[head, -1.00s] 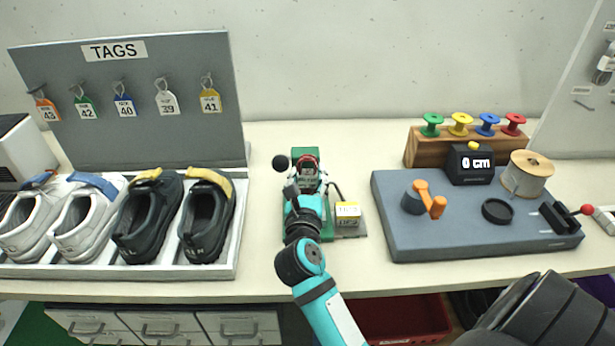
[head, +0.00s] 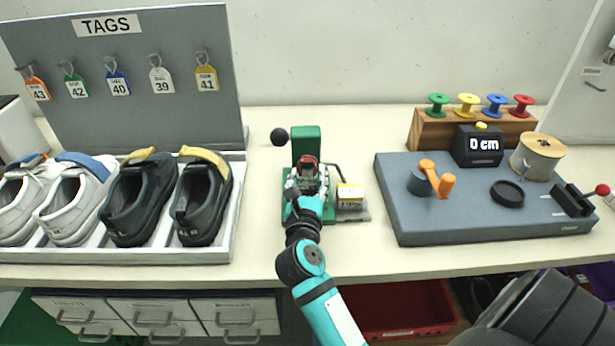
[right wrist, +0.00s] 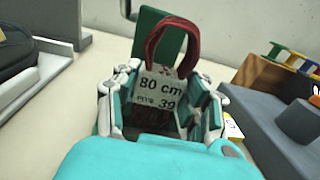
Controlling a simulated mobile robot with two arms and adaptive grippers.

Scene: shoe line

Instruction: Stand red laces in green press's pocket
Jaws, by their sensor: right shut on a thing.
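The green press (head: 306,140) stands on the bench in the middle of the head view, with a black ball-ended lever at its upper left. My right gripper (head: 307,178) is in front of the press and shut on the red laces (head: 309,161). The press's green body (right wrist: 158,35) is right behind the loop. The press's pocket is hidden by my gripper. My left gripper is not in view.
A shoe tray (head: 228,240) stands at left, below the TAGS board (head: 150,100). A grey winding board (head: 420,215) with an orange crank is at right. Bare bench lies between.

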